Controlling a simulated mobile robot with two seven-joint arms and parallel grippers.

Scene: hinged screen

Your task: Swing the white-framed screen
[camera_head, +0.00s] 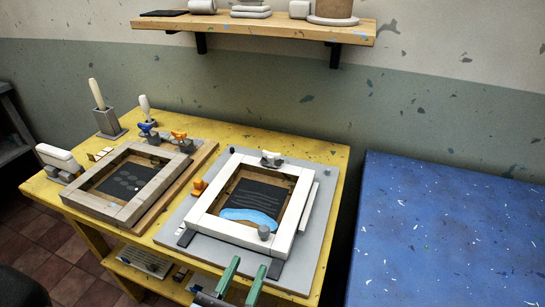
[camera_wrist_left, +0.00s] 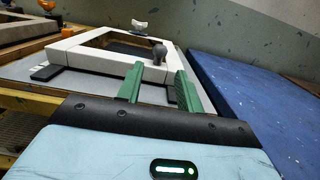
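The white-framed screen (camera_head: 292,215) lies flat or nearly so over a grey board (camera_head: 172,222) on the yellow table. Its dark mesh has pale lines and a light-blue patch along the near side. A grey round knob (camera_head: 264,232) stands on its near bar, toward the right corner. My left gripper (camera_head: 243,280) is open and empty, its two green fingers just in front of the near bar. My right gripper is out of view.
A wooden-framed screen (camera_head: 152,190) lies on the table to the left. Orange (camera_head: 198,187) and blue (camera_head: 148,127) knobs and tool holders (camera_head: 108,122) stand around. A blue-topped table (camera_head: 450,235) is at right, mostly clear. A wall shelf (camera_head: 255,26) hangs above the back.

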